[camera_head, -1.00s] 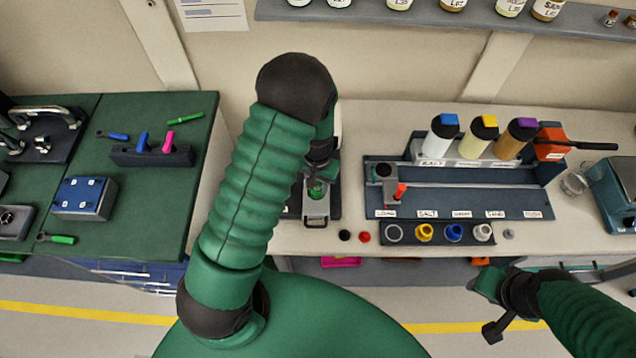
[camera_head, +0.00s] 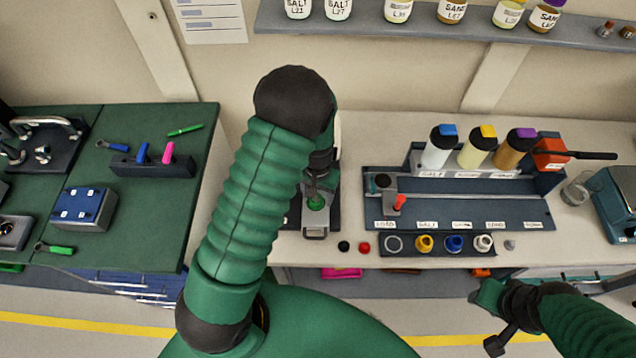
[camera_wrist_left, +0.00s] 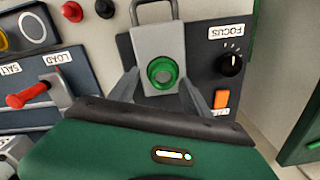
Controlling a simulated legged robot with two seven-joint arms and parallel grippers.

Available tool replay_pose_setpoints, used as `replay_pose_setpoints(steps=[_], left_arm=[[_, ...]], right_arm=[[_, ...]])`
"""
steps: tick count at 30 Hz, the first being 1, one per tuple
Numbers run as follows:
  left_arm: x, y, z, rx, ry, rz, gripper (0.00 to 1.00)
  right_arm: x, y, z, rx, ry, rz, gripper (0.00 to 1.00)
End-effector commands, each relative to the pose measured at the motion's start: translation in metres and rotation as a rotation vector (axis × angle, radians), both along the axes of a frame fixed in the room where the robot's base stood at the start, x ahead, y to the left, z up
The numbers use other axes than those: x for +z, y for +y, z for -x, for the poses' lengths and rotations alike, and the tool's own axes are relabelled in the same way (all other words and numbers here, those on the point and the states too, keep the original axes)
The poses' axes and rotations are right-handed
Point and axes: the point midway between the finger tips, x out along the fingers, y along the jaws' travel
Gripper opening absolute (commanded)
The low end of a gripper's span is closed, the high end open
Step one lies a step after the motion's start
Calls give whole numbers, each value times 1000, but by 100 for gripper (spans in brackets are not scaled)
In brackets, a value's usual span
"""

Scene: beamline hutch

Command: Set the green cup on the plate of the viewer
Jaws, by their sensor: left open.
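The green cup (camera_wrist_left: 162,72) stands on the light grey plate (camera_wrist_left: 156,45) of the viewer, near the plate's middle, seen from above in the left wrist view. The viewer (camera_wrist_left: 195,45) has a dark base with a FOCUS knob and an orange switch. My left gripper (camera_wrist_left: 163,92) is open, its two fingers on either side of the cup with visible gaps. In the head view the cup (camera_head: 316,203) shows just below my left gripper (camera_head: 320,185), whose arm hides part of the viewer. My right gripper (camera_head: 487,315) hangs in front of the bench, away from the cup; its jaws are unclear.
A dark rack (camera_head: 455,208) with labelled slots and a red-handled lever (camera_head: 399,202) stands right of the viewer. A green-topped bench (camera_head: 150,210) with tools is at left.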

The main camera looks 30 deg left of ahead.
Motion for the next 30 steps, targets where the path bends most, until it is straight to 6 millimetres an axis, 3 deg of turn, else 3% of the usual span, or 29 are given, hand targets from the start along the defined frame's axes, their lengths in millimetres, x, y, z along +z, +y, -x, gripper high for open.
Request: replay_pose_setpoints(steps=[12,18,25,28,30], left_arm=[[113,-1,-2,-2,-6,0,57],[150,-1,-2,-1,-1,0,57],[157,-2,0,-1,1,-1,57],[142,-13,13,-19,-26,4,57],[124,-29,33,-49,-71,4,57]], right_arm=[[-12,0,0,0,0,0,36],[-14,0,0,0,0,0,36],[-15,0,0,0,0,0,36],[-26,0,0,0,0,0,36],[-39,0,0,0,0,0,36]])
